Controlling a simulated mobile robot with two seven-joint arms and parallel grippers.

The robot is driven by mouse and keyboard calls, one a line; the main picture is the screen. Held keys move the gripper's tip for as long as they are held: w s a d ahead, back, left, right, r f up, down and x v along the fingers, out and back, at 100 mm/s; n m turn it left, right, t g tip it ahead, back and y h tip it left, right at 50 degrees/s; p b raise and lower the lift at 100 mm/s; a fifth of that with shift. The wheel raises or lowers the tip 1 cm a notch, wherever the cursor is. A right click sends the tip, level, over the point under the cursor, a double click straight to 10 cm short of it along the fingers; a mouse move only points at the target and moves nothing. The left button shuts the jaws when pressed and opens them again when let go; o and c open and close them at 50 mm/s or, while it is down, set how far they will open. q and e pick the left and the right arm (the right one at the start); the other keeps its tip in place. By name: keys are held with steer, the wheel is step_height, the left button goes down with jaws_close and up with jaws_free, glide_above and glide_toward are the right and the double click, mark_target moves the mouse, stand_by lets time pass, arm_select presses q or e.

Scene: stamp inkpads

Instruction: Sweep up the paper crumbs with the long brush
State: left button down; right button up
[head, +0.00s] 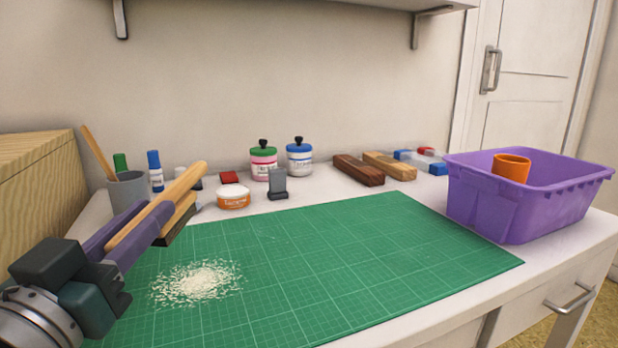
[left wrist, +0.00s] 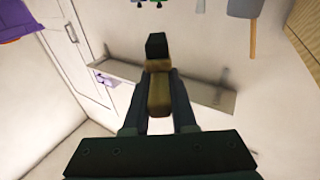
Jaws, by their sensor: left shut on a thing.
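The paper crumbs (head: 197,282) lie in a loose pale heap on the left part of the green cutting mat (head: 350,245). My left gripper (head: 158,214) is shut on the long brush (head: 182,186), which has a pale wooden body and a dark edge along its lower side. It is held tilted above the mat's back left, behind the crumbs and apart from them. In the left wrist view, the brush (left wrist: 158,95) sits between the two dark fingers, with a dark end beyond them. My right gripper is not in view.
A grey cup (head: 128,192), an orange-labelled tub (head: 233,198), a dark grey stamp (head: 277,185) and paint jars (head: 264,163) stand behind the mat. Wooden blocks (head: 358,170) lie at the back. A purple bin (head: 500,210) with an orange cup (head: 511,167) stands right. The mat's right half is clear.

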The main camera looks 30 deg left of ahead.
arm_select(q)
steer(key=shift+g, duration=0.8)
steer(key=f, duration=0.1)
steer(key=s+f, duration=0.1)
steer(key=f, duration=0.1)
steer(key=s+a+f, duration=0.1)
steer(key=f, duration=0.1)
steer(key=shift+f, duration=0.1)
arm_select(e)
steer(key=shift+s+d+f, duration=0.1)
arm_select(q)
steer(key=shift+r+p, duration=0.4)
steer(key=shift+p, duration=0.05)
steer(key=shift+s+a+r+p, duration=0.15)
steer(key=shift+s+r+p, duration=0.1)
steer(key=shift+r+p, duration=0.65)
steer(key=r+p, duration=0.1)
steer(key=s+r+p, duration=0.1)
steer(key=r+p, duration=0.1)
steer(key=p, duration=0.1)
steer(key=shift+s+d+r, duration=0.2)
steer(key=shift+s+r, duration=0.05)
steer(key=shift+s, duration=0.05)
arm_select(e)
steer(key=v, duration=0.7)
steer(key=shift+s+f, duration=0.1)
